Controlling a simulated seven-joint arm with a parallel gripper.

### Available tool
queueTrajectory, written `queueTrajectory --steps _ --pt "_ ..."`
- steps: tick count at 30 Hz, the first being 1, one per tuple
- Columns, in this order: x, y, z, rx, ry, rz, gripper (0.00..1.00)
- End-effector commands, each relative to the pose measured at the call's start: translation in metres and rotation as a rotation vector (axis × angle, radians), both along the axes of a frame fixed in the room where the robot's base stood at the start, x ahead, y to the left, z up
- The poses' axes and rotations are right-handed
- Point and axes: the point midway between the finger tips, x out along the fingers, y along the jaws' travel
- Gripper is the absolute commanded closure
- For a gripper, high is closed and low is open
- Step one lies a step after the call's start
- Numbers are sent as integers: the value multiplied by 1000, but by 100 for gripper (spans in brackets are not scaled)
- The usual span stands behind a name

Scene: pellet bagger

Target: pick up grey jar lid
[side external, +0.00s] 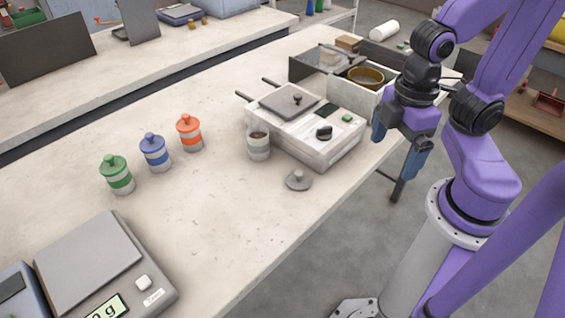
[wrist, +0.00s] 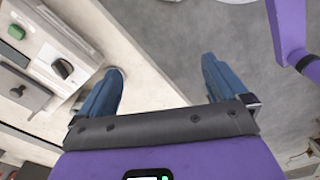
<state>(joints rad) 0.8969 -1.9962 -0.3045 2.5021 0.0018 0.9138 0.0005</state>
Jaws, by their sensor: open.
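The grey jar lid (side external: 298,181) lies on the table near its front edge, with its small round knob up. The open jar (side external: 259,150), white and grey with brown contents, stands behind it to the left, beside the white machine. My gripper (side external: 393,157) is open and empty, up and to the right of the lid, out past the table's edge. In the wrist view my gripper (wrist: 160,66) shows two blue fingers spread apart over the table edge and floor.
The white machine (side external: 338,150) with black knob and green button stands behind the lid. Green (side external: 117,178), blue (side external: 154,155) and orange (side external: 189,135) lidded jars stand left. A scale (side external: 150,262) sits at front left. The tabletop left of the lid is clear.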

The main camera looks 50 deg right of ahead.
Motion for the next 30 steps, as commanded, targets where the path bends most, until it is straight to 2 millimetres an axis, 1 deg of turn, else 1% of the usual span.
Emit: queueTrajectory --steps 5,8,21,30 --pt "4 1 0 -5 -2 9 0" --pt "16 6 -1 -18 -8 39 0" --pt "101 40 -6 -138 -32 297 0" --pt "148 61 -12 -224 -9 477 0"
